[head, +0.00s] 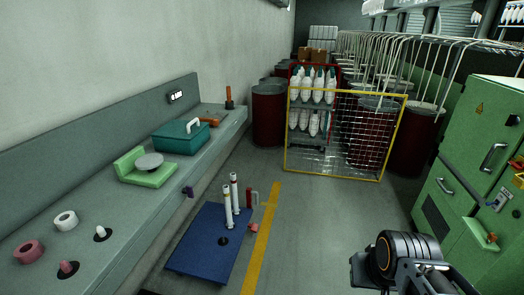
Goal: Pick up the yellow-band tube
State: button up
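The nearer tube (227,210) and the farther tube (235,192) both have darker marks near the top. They are too small for me to tell which carries a yellow band. My gripper (364,272) is at the lower right, well to the right of the tubes and apart from them. Its fingers cannot be made out, and nothing is clearly seen in it.
A grey bench (120,222) along the left wall holds a teal case (181,137) and spools. A yellow-framed mesh cage (335,135) stands ahead, green cabinets (480,165) right. The middle floor is clear.

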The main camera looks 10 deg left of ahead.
aim_at(230, 224)
jog(key=i, duration=3.4)
jog(key=u, duration=4.1)
jog(key=i, duration=0.5)
